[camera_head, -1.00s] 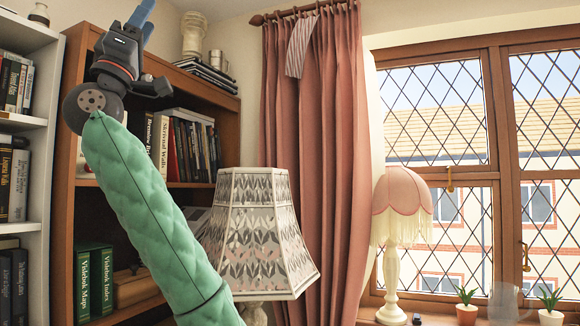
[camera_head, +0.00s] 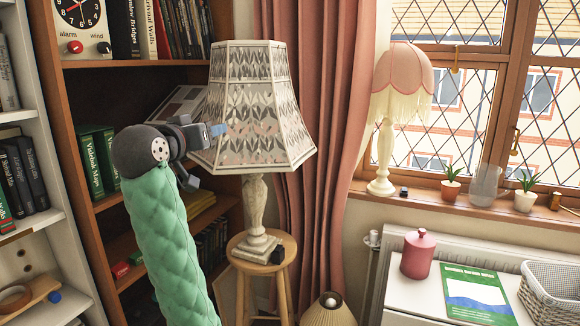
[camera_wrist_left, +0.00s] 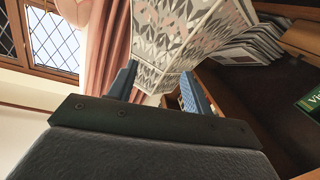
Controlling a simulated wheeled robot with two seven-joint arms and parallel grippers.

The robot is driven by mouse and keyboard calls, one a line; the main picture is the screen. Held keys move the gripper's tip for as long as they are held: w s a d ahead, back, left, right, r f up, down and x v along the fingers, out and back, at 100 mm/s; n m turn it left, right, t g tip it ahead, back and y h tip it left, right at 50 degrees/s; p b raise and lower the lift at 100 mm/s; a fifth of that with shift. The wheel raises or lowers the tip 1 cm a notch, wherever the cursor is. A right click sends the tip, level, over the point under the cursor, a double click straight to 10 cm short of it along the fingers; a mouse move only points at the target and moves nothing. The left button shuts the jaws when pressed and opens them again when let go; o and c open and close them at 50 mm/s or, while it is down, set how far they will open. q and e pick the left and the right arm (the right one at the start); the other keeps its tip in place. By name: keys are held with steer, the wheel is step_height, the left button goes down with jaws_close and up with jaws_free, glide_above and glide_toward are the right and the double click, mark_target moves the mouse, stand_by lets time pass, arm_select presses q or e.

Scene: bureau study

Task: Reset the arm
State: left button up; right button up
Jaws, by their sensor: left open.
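My left arm, in a green quilted sleeve, comes up from the bottom left in the head view. My left gripper (camera_head: 214,130) is at its end, in front of the patterned lampshade (camera_head: 255,105) and the bookcase. Its blue fingers point right, toward the shade. In the left wrist view the two blue fingers (camera_wrist_left: 158,88) stand apart with nothing between them. The lampshade (camera_wrist_left: 185,35) fills the space beyond them; I cannot tell whether they touch it. My right gripper is not in view.
The lamp stands on a round wooden stool (camera_head: 262,258). A brown bookcase (camera_head: 52,75) is behind my arm. A pink curtain (camera_head: 322,130) hangs right of the lamp. A white surface (camera_head: 405,300) at lower right holds a red jar (camera_head: 418,256), a green booklet (camera_head: 474,292) and a basket (camera_head: 552,290).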

arm_select(q)
steer(key=s+d+f+g+y+p, duration=0.15)
steer(key=s+f, duration=0.35)
steer(key=f, duration=0.8)
steer(key=s+d+f+m+g, duration=0.1)
steer(key=s+f+g, duration=0.25)
steer(key=f, duration=0.95)
steer(key=s+d+f+g+y+p, duration=0.15)
steer(key=s+f, duration=0.35)
steer(key=f, duration=0.8)
steer(key=s+f+g+p, duration=0.1)
steer(key=s+f+g, duration=0.3)
steer(key=s+f, duration=0.7)
steer(key=s+f+g+p, duration=0.1)
steer(key=s+f+g, duration=0.3)
steer(key=s+f, duration=0.8)
steer(key=s, duration=0.6)
steer(key=shift+s+d+f, duration=0.15)
steer(key=shift+s+d, duration=0.05)
steer(key=shift+s, duration=0.15)
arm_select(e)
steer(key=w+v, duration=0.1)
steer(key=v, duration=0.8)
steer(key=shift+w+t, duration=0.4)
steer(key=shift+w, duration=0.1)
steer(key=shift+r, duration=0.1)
